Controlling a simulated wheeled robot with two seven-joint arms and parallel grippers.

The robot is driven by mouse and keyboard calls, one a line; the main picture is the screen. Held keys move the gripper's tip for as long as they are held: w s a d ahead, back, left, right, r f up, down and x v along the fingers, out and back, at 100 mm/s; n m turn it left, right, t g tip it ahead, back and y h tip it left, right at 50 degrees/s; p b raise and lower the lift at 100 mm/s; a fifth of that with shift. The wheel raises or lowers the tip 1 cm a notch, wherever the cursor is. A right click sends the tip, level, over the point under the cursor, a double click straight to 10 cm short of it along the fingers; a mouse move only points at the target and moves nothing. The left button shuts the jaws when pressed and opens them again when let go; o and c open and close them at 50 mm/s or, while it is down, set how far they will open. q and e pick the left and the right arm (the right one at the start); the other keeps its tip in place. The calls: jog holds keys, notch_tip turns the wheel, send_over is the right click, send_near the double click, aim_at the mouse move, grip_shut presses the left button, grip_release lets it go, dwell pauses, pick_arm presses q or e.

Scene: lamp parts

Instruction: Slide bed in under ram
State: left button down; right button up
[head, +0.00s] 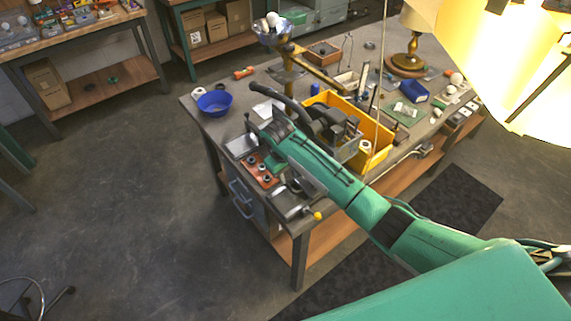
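A small grey metal fixture stands at the near left corner of the workbench. It has a flat grey plate (241,146), a reddish plate with several round bushings (262,171), and a grey block (288,204) with a yellow ball knob (317,215). I cannot tell for sure which part is the bed; the ram is not clearly visible. My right arm reaches over the bench, and my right gripper (258,127) is above and just beyond the fixture. Its fingertips are too small and partly covered to tell their state. My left gripper is not in view.
A yellow bin (375,157) stands right of my forearm. A blue bowl (215,102) sits near the left bench edge. A large lit shade (500,60) fills the upper right.

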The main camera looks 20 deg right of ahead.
notch_tip(320, 180, up, 7)
jog(key=a+b, duration=0.1)
jog(key=shift+s, duration=0.15)
dwell(0.4)
